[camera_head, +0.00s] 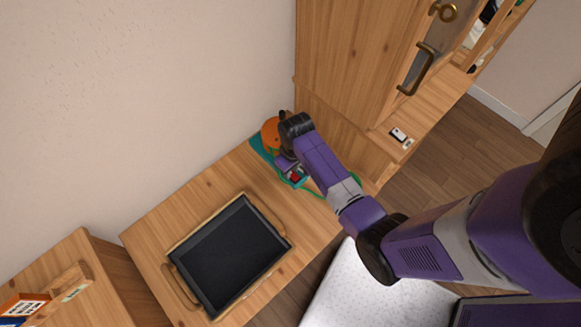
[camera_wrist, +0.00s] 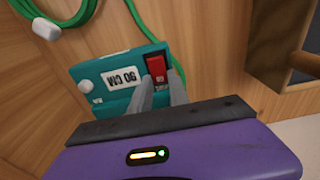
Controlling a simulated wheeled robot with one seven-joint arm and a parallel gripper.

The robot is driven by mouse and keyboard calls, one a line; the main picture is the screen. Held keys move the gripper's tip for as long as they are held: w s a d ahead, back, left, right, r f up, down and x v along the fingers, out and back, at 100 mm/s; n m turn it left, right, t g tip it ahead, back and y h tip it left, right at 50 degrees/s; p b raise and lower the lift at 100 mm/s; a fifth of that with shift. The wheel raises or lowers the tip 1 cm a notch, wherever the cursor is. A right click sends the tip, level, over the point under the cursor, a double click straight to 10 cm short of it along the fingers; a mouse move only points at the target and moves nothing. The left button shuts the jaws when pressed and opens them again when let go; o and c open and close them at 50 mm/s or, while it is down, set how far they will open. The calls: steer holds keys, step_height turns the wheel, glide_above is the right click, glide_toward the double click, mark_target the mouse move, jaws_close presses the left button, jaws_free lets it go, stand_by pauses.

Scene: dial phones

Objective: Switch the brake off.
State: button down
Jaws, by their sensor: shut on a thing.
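A teal box (camera_wrist: 108,76) with a white label fills the middle of the wrist view. A red switch (camera_wrist: 157,66) in a dark surround sits near its right end. My gripper (camera_wrist: 160,84) reaches over the box with both fingertips at the red switch. Its fingers are close together and shut on the switch; the exact contact is partly hidden by the fingers. In the head view, my gripper (camera_head: 290,168) is at the teal device, where a small red patch (camera_head: 296,177) shows beside a green cable.
A green cable (camera_wrist: 90,17) runs behind the box. An orange round thing (camera_head: 270,135) stands just left of my wrist. A black tray (camera_head: 230,255) lies on the wooden counter (camera_head: 190,205). A wooden cabinet (camera_head: 350,55) rises to the right.

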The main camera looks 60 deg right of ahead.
mark_target(297, 178)
steer(key=shift+s+a+r+t+h+p, duration=0.1)
steer(key=shift+s+t+h+p, duration=0.1)
steer(key=shift+t, duration=0.35)
steer(key=shift+s+t+h+p, duration=0.1)
steer(key=shift+t+h, duration=0.1)
steer(key=shift+t, duration=0.35)
steer(key=c, duration=1.2)
jaws_free()
steer(key=shift+c, duration=0.2)
steer(key=shift+r, duration=0.1)
steer(key=v, duration=0.7)
steer(key=shift+s+r, duration=0.1)
steer(key=shift+r, duration=0.2)
